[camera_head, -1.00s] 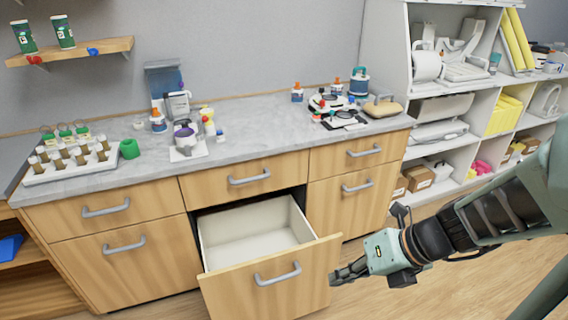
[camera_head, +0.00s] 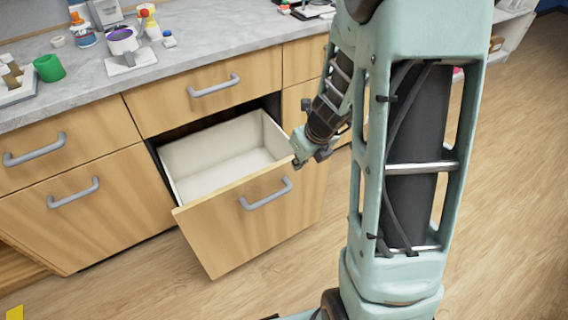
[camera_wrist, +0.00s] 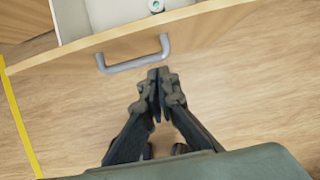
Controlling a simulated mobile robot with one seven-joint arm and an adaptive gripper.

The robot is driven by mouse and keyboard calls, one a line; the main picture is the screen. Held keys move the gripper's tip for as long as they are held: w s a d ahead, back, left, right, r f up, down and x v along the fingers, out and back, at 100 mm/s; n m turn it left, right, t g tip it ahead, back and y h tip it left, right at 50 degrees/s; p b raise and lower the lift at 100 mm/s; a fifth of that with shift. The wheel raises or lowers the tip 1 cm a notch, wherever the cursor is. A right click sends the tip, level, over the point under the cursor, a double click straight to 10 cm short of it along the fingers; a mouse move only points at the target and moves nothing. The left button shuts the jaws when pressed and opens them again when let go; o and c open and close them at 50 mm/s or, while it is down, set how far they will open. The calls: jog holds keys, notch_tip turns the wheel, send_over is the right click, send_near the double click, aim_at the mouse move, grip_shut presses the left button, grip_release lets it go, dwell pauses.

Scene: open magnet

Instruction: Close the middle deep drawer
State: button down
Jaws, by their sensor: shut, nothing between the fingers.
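The middle deep drawer (camera_head: 240,222) is pulled well out, with a light wood front and an empty-looking white inside (camera_head: 222,160) in the head view. Its grey bar handle (camera_head: 266,194) also shows in the wrist view (camera_wrist: 133,57). My gripper (camera_wrist: 160,78) is shut and empty, its fingertips close to the right end of the handle in the wrist view; I cannot tell whether they touch. In the head view my gripper (camera_head: 299,162) is by the drawer front's top right corner, partly hidden by my arm.
A shallow drawer (camera_head: 205,92) above is shut, as is the left deep drawer (camera_head: 80,205). The grey counter (camera_head: 190,55) bears a purple-topped device (camera_head: 125,45) and bottles. Wooden floor (camera_head: 140,290) is free in front.

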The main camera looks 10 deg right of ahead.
aim_at(284, 165)
jog(key=shift+w+a+f+b, duration=0.4)
jog(key=shift+w+f+b, duration=0.3)
jog(key=shift+w+f, duration=0.6)
jog(key=shift+w+a+f+b, duration=0.35)
jog(key=shift+w+f+b, duration=0.3)
jog(key=shift+w+f, duration=0.7)
jog(key=shift+w+a+f+b, duration=0.4)
jog(key=shift+w+f+b, duration=0.4)
jog(key=shift+f, duration=0.95)
jog(key=shift+w, duration=0.1)
